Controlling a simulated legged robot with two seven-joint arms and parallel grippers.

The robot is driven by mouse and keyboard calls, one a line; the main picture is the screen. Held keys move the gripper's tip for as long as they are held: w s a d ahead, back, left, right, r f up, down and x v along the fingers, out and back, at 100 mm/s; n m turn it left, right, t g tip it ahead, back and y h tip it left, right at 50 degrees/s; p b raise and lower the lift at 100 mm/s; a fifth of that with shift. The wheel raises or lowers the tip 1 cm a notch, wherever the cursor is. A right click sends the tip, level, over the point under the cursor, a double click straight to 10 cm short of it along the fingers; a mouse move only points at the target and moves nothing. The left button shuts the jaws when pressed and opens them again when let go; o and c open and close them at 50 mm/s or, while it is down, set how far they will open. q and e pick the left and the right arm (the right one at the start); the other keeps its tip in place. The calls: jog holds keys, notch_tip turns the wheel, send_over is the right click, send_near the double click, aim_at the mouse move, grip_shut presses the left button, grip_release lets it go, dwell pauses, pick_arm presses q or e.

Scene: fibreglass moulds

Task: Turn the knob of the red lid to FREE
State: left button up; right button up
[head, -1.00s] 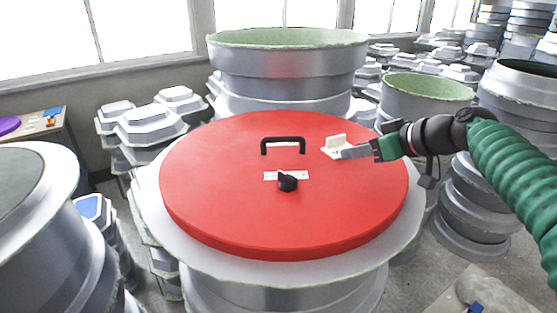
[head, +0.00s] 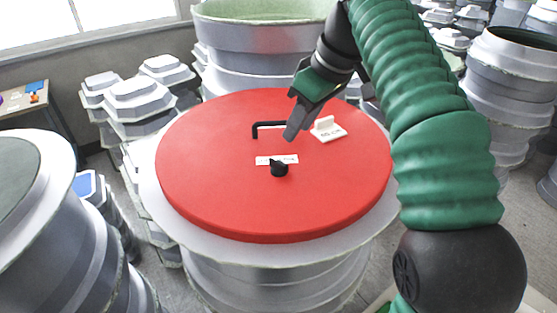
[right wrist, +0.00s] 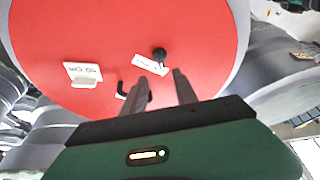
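The red lid (head: 220,190) lies flat on a large grey round mould. Its black knob (head: 279,169) sits in front of a white label strip (head: 264,160), whose lettering is too small to read. The knob also shows in the right wrist view (right wrist: 159,54), beyond the fingertips. My right gripper (head: 290,135) is above the lid, behind the knob and partly in front of the black handle (head: 256,130). In the right wrist view its two fingers (right wrist: 162,86) are apart with nothing between them. My left gripper is out of view.
A white block with a printed face (head: 328,132) sits on the lid right of the handle. It also shows in the right wrist view (right wrist: 83,73). Grey moulds crowd the left (head: 40,220), back (head: 260,50) and right (head: 510,90). The front of the lid is clear.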

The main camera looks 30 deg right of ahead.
aim_at(280, 161)
jog(key=p+x, duration=0.1)
jog(key=x, duration=1)
jog(key=shift+w+a+f, duration=0.1)
jog(key=shift+a, duration=0.05)
jog(key=shift+w+a+f, duration=0.15)
jog(key=shift+w+f, duration=0.05)
jog(key=shift+f, duration=0.15)
jog(key=shift+d, duration=0.3)
grip_shut()
